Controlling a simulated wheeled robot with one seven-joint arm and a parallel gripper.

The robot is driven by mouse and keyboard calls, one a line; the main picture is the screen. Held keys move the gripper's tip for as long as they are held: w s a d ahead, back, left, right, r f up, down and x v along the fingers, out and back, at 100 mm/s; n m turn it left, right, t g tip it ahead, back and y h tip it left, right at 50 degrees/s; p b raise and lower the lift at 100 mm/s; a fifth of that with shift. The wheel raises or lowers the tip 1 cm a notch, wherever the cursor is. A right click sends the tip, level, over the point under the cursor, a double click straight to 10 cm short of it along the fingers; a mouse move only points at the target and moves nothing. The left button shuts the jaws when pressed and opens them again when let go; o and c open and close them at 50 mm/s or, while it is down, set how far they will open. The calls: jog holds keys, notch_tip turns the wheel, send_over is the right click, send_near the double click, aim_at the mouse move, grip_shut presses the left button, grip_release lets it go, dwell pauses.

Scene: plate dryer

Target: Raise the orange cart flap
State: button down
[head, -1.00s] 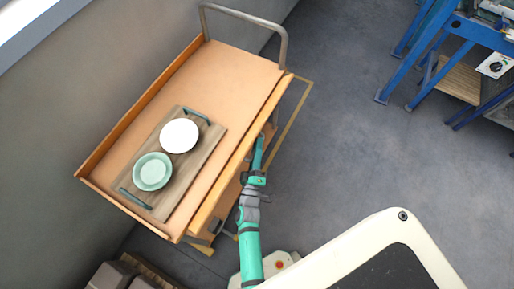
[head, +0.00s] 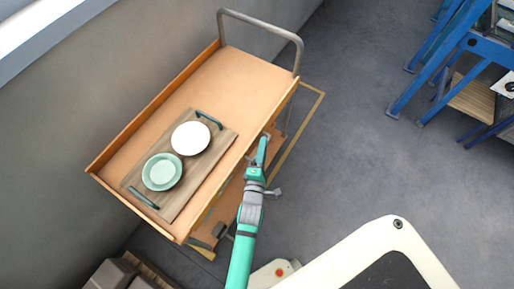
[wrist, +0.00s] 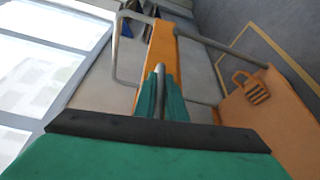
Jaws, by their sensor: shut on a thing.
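The orange cart (head: 235,75) stands against the wall in the head view, its tan top bare at the far end. An orange side panel, apparently the flap (head: 226,188), runs along its near long side; its exact angle is hard to tell. My gripper (head: 263,147) is at this near side, below the top's rim. In the wrist view my teal fingers (wrist: 161,98) are shut on a slim grey bar (wrist: 160,74), in front of an orange strip (wrist: 162,50). I cannot tell whether the bar belongs to the flap.
A wooden tray (head: 203,172) on the cart holds a white plate (head: 190,138) and a green dish (head: 161,172). A grey push handle (head: 262,24) rises at the far end. Blue-framed tables (head: 437,68) stand right. Floor (head: 350,150) between is clear.

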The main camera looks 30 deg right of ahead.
jog(key=shift+w+a, duration=0.15)
dwell(0.3)
jog(key=c, duration=1.8)
grip_release()
jog(key=v, duration=1)
jog(key=shift+s+a, duration=0.2)
jog(key=shift+s, duration=0.1)
jog(key=shift+r, duration=0.1)
